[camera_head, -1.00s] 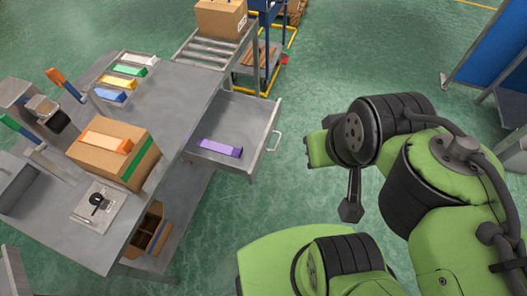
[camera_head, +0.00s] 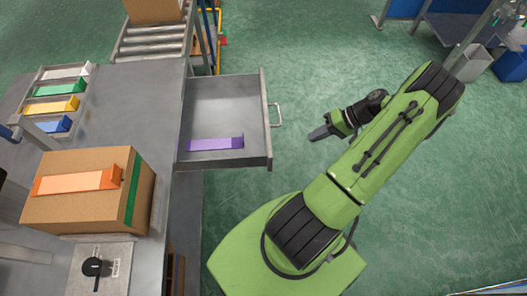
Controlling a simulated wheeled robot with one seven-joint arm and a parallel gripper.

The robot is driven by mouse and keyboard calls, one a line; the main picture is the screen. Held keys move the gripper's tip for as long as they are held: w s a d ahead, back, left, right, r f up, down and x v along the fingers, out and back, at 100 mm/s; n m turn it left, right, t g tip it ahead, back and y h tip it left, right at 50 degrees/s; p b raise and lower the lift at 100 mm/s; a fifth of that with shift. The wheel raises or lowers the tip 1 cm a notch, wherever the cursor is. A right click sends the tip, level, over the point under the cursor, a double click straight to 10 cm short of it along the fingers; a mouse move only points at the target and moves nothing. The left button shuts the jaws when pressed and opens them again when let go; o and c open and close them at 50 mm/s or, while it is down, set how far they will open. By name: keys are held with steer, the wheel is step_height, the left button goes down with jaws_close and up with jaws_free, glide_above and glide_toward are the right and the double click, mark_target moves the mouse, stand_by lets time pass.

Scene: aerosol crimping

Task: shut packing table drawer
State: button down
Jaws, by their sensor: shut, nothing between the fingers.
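The packing table drawer (camera_head: 232,103) is pulled out to the right of the packing table (camera_head: 152,92). A silver handle (camera_head: 277,115) is on its right front face. A purple block-like item (camera_head: 214,144) lies inside, near the drawer's lower edge. My gripper (camera_head: 316,134) is to the right of the drawer and slightly below the handle in the picture. It points left toward the drawer front, with a gap between it and the handle. It is shut and empty.
A cardboard box (camera_head: 82,217) with an orange item on it stands on the table. A tray (camera_head: 42,122) of coloured items is at the upper left. A roller conveyor (camera_head: 153,42) adjoins the table. Green floor is free right of the drawer.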

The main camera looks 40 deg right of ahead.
steer(key=w+a+r+b+x, duration=0.1)
steer(key=r+b+x, duration=0.1)
steer(key=x, duration=1)
steer(key=shift+a+f, duration=0.2)
steer(key=shift+a, duration=0.2)
steer(key=shift+w, duration=0.15)
